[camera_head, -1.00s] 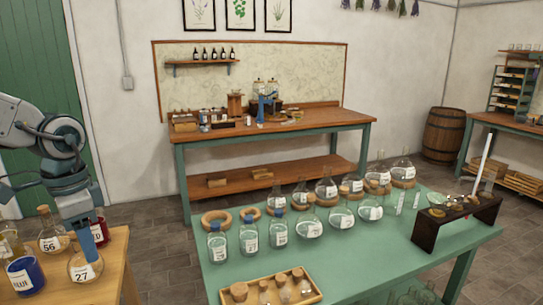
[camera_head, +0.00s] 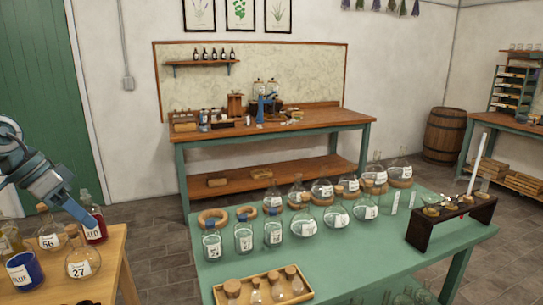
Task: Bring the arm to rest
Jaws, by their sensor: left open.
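My left arm comes in from the left edge. Its gripper (camera_head: 80,213) is open and empty, tilted down to the right above the small wooden table (camera_head: 108,284). The flask stands upright on the table. My right gripper is not in view.
The green table (camera_head: 350,255) holds several flasks, cork rings, a wooden tray (camera_head: 222,297) and a dark rack (camera_head: 425,232). Floor shows between the tables.

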